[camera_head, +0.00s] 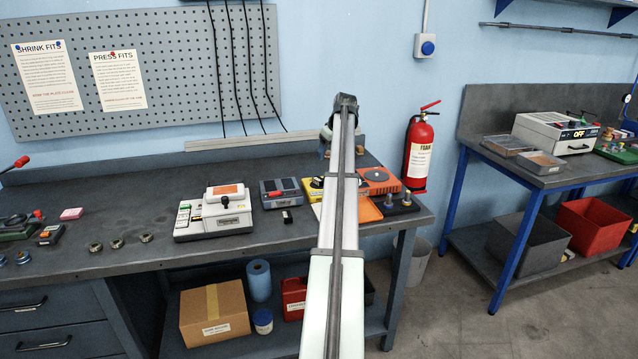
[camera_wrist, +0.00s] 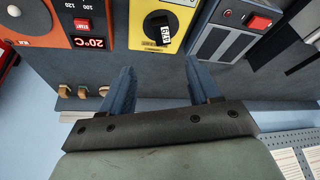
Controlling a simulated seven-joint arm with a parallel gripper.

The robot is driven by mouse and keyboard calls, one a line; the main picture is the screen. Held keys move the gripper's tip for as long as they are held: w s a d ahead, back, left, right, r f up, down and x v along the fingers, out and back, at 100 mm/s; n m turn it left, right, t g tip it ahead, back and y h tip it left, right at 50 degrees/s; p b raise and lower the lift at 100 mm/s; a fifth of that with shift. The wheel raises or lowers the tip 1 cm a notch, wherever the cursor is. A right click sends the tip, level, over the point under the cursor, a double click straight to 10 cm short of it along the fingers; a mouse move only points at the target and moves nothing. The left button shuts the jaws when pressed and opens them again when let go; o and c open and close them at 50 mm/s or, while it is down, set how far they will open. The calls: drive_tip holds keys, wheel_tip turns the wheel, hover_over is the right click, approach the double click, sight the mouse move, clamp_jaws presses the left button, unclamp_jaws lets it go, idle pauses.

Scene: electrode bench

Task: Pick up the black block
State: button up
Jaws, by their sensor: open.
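A small black block (camera_head: 287,217) with a pale face lies on the dark bench, near its front, in front of the grey device and right of the white machine in the head view. I cannot make it out in the wrist view. My gripper (camera_wrist: 160,72) is open in the wrist view, with two blue fingers apart and nothing between them. It is above the back of the bench, behind the yellow device (camera_wrist: 178,10). In the head view my own arm hides most of the gripper. The gripper is apart from the block.
The yellow device has a black knob (camera_wrist: 162,28). The grey device (camera_head: 281,190), white machine (camera_head: 213,215) and orange device (camera_head: 378,181) crowd the bench. The bench front around the block looks clear.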

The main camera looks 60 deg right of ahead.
hover_over(319, 179)
drive_tip(key=s, duration=0.2)
wheel_tip(319, 179, down, 7)
drive_tip(key=shift+a+f, duration=0.15)
drive_tip(key=shift+f, duration=0.05)
drive_tip(key=shift+x, duration=2.65)
drive_tip(key=shift+s+a, duration=0.1)
drive_tip(key=shift+a, duration=0.05)
drive_tip(key=shift+c, duration=0.4)
clamp_jaws()
